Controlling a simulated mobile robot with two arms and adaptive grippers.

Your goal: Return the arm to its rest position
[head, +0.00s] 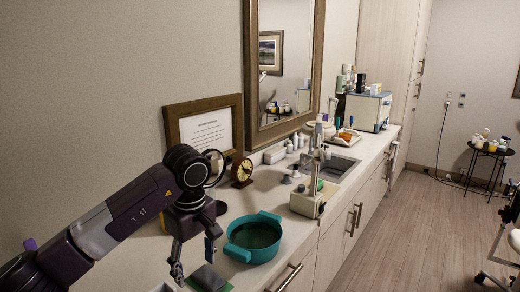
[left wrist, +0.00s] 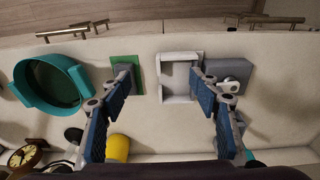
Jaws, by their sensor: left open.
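My left gripper (head: 194,262) hangs pointing down over the near end of the counter, at the end of my purple-and-grey arm reaching in from the left. In the left wrist view its two blue-padded fingers (left wrist: 160,82) are spread wide apart, with nothing held between them. A white square frame or tray (left wrist: 180,92) lies on the counter below, between and beyond the fingers. A teal two-handled pot (head: 255,238) stands to the right of the gripper in the head view, apart from it. My right gripper is not in view.
A dark grey block on a green piece (head: 210,279) lies close beside the gripper. A yellow cup (left wrist: 118,148) and a grey box with a knob (left wrist: 228,78) are near the fingers. A clock (head: 242,172), round mirror and framed sign stand behind.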

